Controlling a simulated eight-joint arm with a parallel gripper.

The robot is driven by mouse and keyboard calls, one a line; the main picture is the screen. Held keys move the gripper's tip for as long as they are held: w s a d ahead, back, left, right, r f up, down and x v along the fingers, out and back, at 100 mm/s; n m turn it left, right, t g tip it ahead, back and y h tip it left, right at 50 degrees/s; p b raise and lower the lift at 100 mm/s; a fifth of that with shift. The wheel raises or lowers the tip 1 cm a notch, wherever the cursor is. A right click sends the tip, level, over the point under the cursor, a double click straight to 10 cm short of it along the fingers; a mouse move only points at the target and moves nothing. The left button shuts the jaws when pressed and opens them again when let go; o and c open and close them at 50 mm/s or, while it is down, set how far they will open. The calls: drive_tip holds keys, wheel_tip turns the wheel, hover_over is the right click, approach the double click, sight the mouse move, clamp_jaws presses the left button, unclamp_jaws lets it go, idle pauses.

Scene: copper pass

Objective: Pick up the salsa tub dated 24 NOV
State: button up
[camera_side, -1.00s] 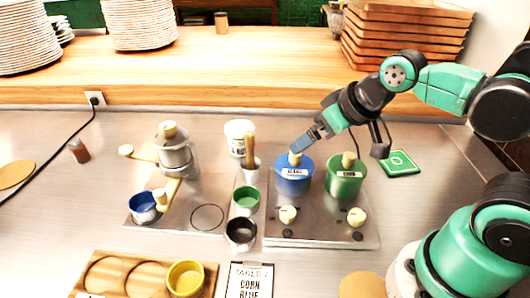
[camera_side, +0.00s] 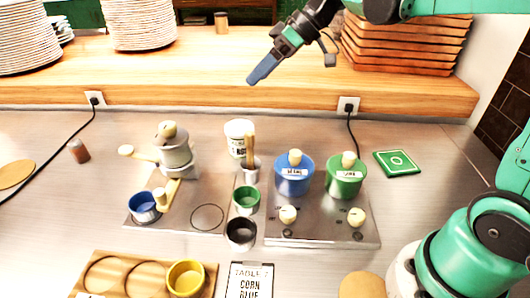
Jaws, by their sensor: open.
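A white tub (camera_side: 240,138) with a dark printed label stands on the steel counter, behind the wooden-handled tool in its metal cup. It is the only tub of this kind that I see, and its date is too small to read. My gripper (camera_side: 264,68) is open and empty. In the picture it is above and slightly right of the tub, in front of the wooden shelf and well clear of the counter. Its fingers point down and left.
A blue pot (camera_side: 294,178) and a green pot (camera_side: 345,180) with knobbed lids stand on the burner plate, right of the tub. A metal cup (camera_side: 250,172) with an upright wooden handle is just in front. A grinder-like metal device (camera_side: 175,155) stands to the left.

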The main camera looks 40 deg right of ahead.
sight(252, 126)
drive_tip(key=w+d+f+n+y, duration=0.3)
drive_tip(key=w+d+n+y, duration=0.3)
drive_tip(key=w+n, duration=0.15)
drive_tip(key=f, duration=1.3)
drive_tip(key=shift+s+a+f, duration=0.1)
drive_tip(key=shift+a, duration=0.2)
drive_tip(key=shift+a+f, duration=0.15)
drive_tip(key=shift+f, duration=0.1)
drive_tip(key=shift+m+t, duration=0.25)
drive_tip(key=shift+t, duration=0.15)
drive_tip(key=shift+x, duration=2.7)
drive_tip(key=shift+r, duration=0.1)
drive_tip(key=c, duration=1.3)
